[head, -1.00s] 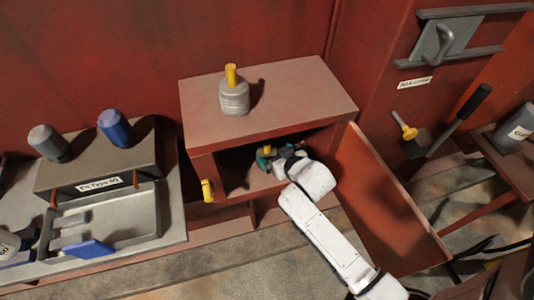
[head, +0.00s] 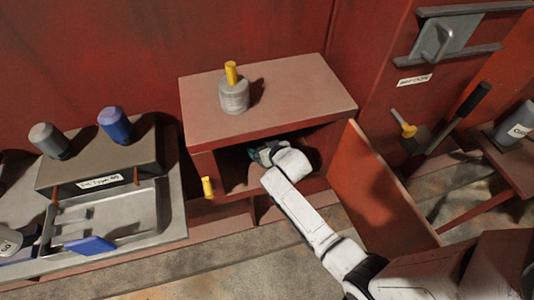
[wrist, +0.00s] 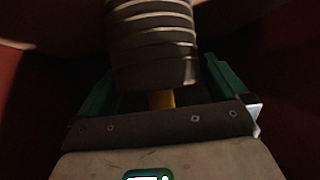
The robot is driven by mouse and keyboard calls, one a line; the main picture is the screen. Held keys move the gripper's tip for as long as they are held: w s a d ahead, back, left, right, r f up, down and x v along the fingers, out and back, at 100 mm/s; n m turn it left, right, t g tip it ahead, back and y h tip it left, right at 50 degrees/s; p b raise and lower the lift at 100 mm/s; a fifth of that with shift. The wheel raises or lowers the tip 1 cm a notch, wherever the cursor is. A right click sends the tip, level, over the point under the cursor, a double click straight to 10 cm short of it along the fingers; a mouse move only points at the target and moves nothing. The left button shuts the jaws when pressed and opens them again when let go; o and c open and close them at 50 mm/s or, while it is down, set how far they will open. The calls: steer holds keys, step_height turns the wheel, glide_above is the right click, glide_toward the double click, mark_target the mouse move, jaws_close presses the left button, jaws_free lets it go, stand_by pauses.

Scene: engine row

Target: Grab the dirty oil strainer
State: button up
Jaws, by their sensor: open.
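A dark, ribbed cylindrical strainer (wrist: 152,45) with a yellow stem (wrist: 161,99) shows close up in the wrist view, inside the cabinet. It looks dirty. My gripper (head: 256,153) reaches into the open cabinet in the head view. In the wrist view its green fingers stand apart on either side of the strainer, with the yellow stem toward the palm; whether they touch it I cannot tell. The strainer inside is hidden in the head view. A paler grey strainer (head: 234,96) with a yellow stem stands upright on the cabinet top.
The red cabinet (head: 310,95) has its door (head: 385,205) swung open on the right, beside my arm. A yellow handle (head: 207,187) is at the cabinet's left edge. A metal sink tray (head: 160,208) with blue and grey canisters behind it stands left.

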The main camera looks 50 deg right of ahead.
steer(key=shift+c, duration=0.2)
steer(key=c, duration=1.1)
steer(key=shift+r, duration=0.15)
